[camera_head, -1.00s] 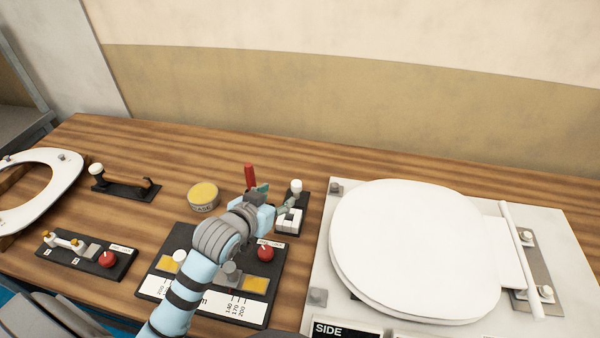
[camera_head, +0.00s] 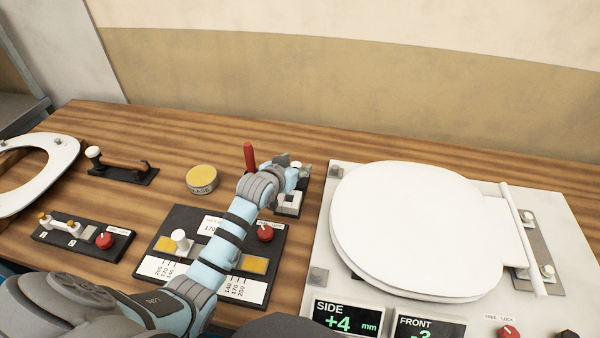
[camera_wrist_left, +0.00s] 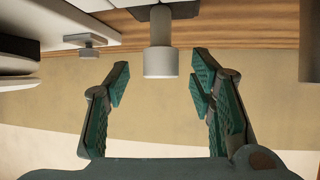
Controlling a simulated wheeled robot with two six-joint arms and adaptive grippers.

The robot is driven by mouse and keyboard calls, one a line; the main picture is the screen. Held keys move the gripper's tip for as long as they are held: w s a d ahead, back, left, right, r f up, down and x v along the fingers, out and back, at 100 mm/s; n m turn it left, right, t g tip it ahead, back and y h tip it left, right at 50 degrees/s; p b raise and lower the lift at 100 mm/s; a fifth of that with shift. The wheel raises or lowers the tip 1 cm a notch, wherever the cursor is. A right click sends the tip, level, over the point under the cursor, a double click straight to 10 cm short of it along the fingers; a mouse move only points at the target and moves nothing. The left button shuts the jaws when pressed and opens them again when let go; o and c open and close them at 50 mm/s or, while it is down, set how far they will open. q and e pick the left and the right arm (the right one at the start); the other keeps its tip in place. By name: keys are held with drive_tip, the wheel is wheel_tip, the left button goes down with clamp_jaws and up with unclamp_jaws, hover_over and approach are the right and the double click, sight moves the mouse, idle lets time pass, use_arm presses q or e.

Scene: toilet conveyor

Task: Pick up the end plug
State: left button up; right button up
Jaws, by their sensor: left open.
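The end plug appears to be the pale cylinder in the left wrist view (camera_wrist_left: 160,60), hanging from the top of the picture between the fingers. Its white top barely shows in the head view (camera_head: 296,164), at a small dark stand (camera_head: 302,208) left of the white panel. My left gripper (camera_head: 303,172) is open at the plug. In the left wrist view its two green-padded fingers (camera_wrist_left: 160,82) stand on either side of the plug, with a gap on each side. The gripper hides much of the plug in the head view. My right gripper is not in view.
A red upright handle (camera_head: 249,156) stands just left of my left wrist. A black gauge board (camera_head: 190,218) lies under my left forearm, and a yellow-topped tin (camera_head: 202,180) stands behind it. A white toilet seat (camera_head: 420,230) lies on the right panel. The table's back strip is clear.

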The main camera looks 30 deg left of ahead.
use_arm(q)
drive_tip(key=c, duration=0.9)
drive_tip(key=shift+c, duration=0.2)
